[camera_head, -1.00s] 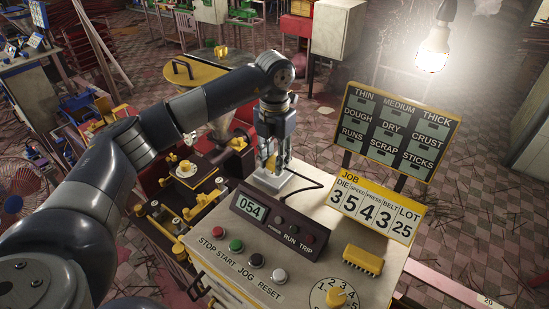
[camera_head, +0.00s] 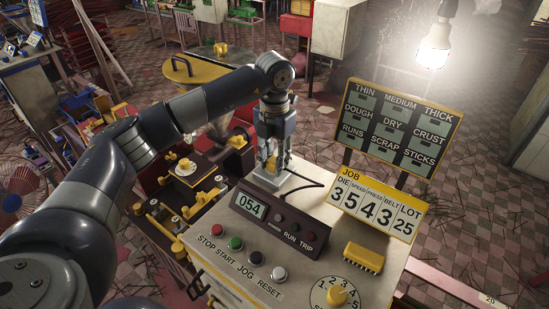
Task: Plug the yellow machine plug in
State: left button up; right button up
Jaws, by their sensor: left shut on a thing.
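My left gripper (camera_head: 272,160) points straight down over the back left of the control cabinet top. It is shut on the yellow plug (camera_head: 271,164), which shows as a small yellow patch between the fingers. Right below is a pale socket block (camera_head: 272,181) on the cabinet top, with a dark cable (camera_head: 308,180) beside it. The fingers hide most of the plug, so I cannot tell whether it sits in the socket. My right gripper is not in view.
The display box (camera_head: 272,217) reading 054 stands just in front of the socket. The job board (camera_head: 376,203) and sign rack (camera_head: 400,130) stand to the right. A yellow comb-like block (camera_head: 363,258) lies on the cabinet top. The yellow-trimmed extruder (camera_head: 187,170) is at left.

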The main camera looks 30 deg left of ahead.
pick_arm(q)
jog(key=o, duration=1.1)
notch_tip(320, 180, up, 12)
